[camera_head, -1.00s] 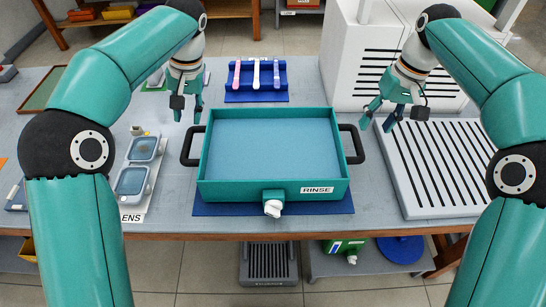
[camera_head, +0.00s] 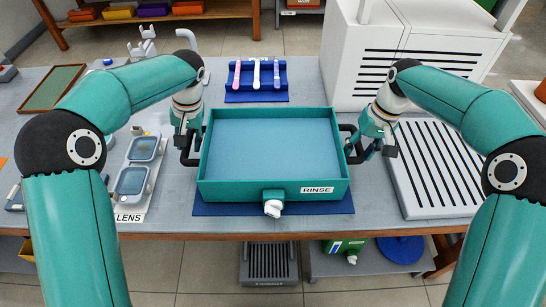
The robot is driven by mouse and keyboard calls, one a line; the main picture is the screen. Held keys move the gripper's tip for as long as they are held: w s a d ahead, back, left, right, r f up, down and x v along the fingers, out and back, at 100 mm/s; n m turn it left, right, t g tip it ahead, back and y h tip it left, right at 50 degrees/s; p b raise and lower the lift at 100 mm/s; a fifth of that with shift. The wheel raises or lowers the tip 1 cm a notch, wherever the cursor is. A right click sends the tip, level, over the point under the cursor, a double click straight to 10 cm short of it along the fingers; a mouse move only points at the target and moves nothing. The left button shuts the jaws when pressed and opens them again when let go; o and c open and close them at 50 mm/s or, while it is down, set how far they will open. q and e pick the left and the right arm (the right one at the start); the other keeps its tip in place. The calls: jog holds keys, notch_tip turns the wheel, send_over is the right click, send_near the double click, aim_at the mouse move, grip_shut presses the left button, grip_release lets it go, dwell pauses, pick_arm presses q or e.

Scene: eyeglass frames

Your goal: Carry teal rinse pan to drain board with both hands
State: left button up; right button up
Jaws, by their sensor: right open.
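The teal rinse pan (camera_head: 232,190) sits on a dark blue mat (camera_head: 228,209) in the middle of the table, filled with blue liquid, with a white tap and a RINSE label at its front. My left gripper (camera_head: 186,150) is at the pan's left black handle (camera_head: 190,162); its fingers are partly hidden, so I cannot tell whether they close on it. My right gripper (camera_head: 362,152) is open at the right black handle (camera_head: 349,130). The drain board (camera_head: 404,200), pale with dark slots, lies to the right of the pan.
A blue rack (camera_head: 256,96) with several coloured sticks stands behind the pan. A large white vented cabinet (camera_head: 345,50) stands behind the drain board. A lens tray (camera_head: 130,208) lies at the left. Bare table shows between pan and drain board.

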pick_arm(q)
jog(key=c, duration=0.5)
pick_arm(e)
jog(key=c, duration=0.5)
pick_arm(q)
grip_shut()
pick_arm(e)
grip_shut()
